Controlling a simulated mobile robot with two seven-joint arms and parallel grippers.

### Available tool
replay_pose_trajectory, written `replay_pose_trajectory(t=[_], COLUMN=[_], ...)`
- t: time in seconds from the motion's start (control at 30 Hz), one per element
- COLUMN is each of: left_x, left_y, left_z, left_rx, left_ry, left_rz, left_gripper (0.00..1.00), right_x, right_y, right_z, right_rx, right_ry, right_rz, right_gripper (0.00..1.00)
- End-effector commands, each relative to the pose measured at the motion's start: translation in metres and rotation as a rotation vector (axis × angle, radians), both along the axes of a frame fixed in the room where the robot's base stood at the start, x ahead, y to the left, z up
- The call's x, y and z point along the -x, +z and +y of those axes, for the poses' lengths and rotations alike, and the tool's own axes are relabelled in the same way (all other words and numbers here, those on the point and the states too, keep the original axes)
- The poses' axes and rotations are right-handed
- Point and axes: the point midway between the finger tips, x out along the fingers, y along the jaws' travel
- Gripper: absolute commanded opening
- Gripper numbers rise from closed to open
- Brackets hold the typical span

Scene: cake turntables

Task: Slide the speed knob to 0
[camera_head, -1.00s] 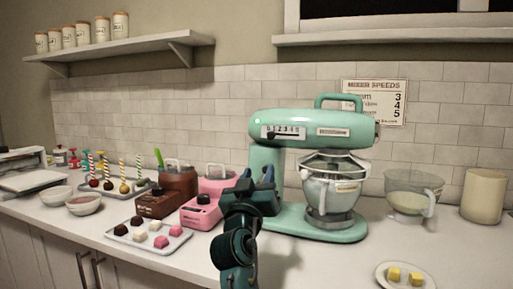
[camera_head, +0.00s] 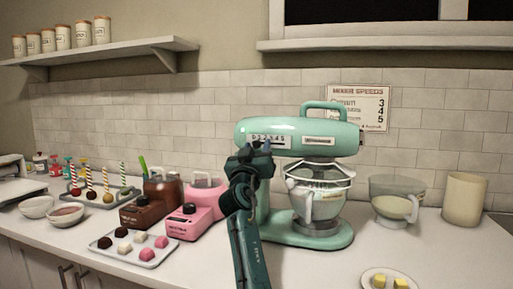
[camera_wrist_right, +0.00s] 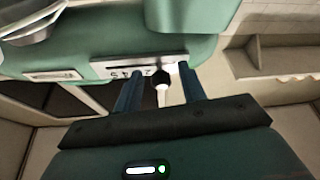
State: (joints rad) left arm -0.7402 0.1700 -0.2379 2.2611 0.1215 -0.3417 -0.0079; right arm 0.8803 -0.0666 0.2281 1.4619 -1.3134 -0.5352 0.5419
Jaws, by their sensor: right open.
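The mint-green stand mixer (camera_head: 330,138) stands on the counter and has a numbered speed scale (camera_head: 277,138) on its head. In the right wrist view the mixer appears upside down, and the black speed knob (camera_wrist_right: 160,78) stands out from the slotted scale plate. My right gripper (camera_head: 261,148) is at the scale, with its two blue fingers open. In the wrist view the fingers lie on either side of the knob; contact is not clear. In the head view the gripper hides the knob and part of the scale. My left gripper is not in view.
A glass bowl (camera_head: 290,201) sits under the mixer head. A pink machine (camera_head: 190,222), a brown one (camera_head: 145,210) and a tray of sweets (camera_head: 118,251) stand left of it. A measuring jug (camera_head: 398,186) stands right. A speeds sign (camera_head: 357,96) hangs on the wall.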

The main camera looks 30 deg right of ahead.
Motion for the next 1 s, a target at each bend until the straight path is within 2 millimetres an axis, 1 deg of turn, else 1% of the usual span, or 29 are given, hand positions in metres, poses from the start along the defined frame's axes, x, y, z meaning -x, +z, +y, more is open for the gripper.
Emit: replay_pose_trajectory(t=[0.27, 0.37, 0.77, 0.8, 1.0], left_x=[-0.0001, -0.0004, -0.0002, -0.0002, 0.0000], left_y=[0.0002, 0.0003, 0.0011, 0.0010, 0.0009], left_z=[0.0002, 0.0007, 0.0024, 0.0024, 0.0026], left_rx=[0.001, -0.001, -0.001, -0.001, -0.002], left_ry=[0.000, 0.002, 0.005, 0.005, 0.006], left_rz=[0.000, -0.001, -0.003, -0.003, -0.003], left_gripper=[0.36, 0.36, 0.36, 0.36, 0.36], right_x=[-0.0013, -0.0014, -0.0012, -0.0012, -0.0013], right_y=[0.0006, 0.0004, 0.0003, 0.0002, 0.0001], right_z=[-0.0014, -0.0013, -0.0010, -0.0009, -0.0009], right_rx=[0.000, 0.000, 0.000, 0.000, 0.000], right_ry=[0.000, 0.000, 0.001, 0.001, 0.001], right_rz=[0.000, 0.000, 0.000, 0.000, 0.000], right_gripper=[0.41, 0.34, 0.02, 0.00, 0.00])
